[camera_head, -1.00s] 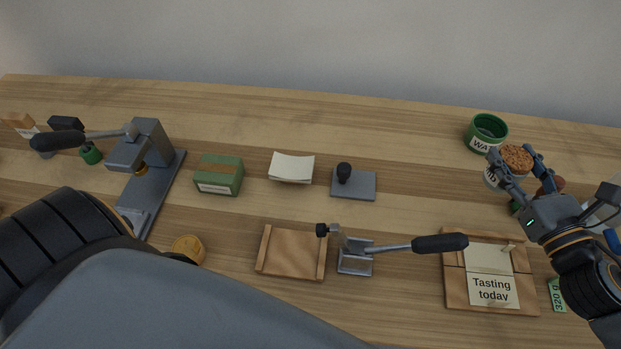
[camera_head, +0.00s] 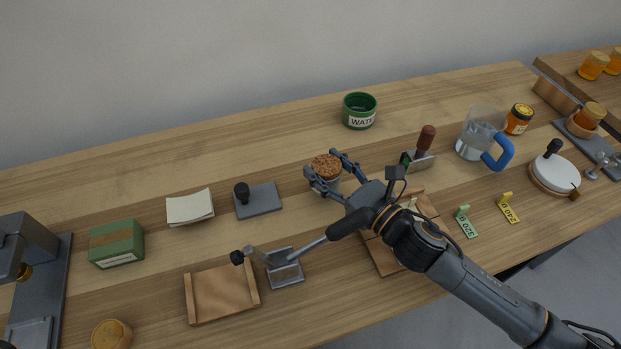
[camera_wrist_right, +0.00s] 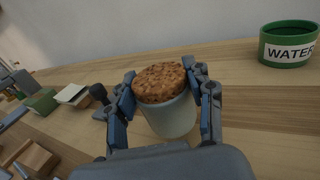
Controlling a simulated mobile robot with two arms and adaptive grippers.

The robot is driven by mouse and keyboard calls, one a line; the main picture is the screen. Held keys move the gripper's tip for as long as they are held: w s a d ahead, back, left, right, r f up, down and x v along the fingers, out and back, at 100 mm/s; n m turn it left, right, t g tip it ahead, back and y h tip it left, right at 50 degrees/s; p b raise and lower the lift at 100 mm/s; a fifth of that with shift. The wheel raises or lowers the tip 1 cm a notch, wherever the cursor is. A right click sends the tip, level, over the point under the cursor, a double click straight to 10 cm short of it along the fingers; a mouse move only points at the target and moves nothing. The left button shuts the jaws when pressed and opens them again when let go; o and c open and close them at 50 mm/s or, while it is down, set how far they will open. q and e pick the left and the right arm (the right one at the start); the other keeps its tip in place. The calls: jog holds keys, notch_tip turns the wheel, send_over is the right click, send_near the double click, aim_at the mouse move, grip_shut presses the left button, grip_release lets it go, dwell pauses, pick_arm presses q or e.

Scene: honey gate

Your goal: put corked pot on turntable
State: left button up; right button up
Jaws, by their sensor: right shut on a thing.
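The corked pot (camera_head: 326,168) is a pale grey pot with a wide, speckled brown cork top. My right gripper (camera_head: 332,172) is shut around its sides, and the pot is upright. The right wrist view shows the pot (camera_wrist_right: 168,110) between both fingers (camera_wrist_right: 165,95); I cannot tell how far its base is from the table. A round white disc on a wooden base (camera_head: 556,173), which looks like the turntable, is at the far right, well away from the pot. My left gripper is out of view.
A green WATER pot (camera_head: 359,110) stands behind the held pot. A brown-handled scraper (camera_head: 424,150), a clear jug with blue handle (camera_head: 482,135) and a honey jar (camera_head: 518,119) stand toward the right. Yellow (camera_head: 508,207) and green (camera_head: 465,221) tags lie before the disc.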

jog(key=a+f, duration=0.1)
jog(key=s+a+f, duration=0.1)
jog(key=a, duration=0.1)
jog(key=shift+s+f, duration=0.15)
jog(key=shift+f, duration=0.05)
jog(key=o, duration=0.9)
jog(key=shift+f, duration=0.2)
jog(key=o, duration=0.4)
jog(key=shift+o, duration=0.2)
jog(key=shift+r, duration=0.1)
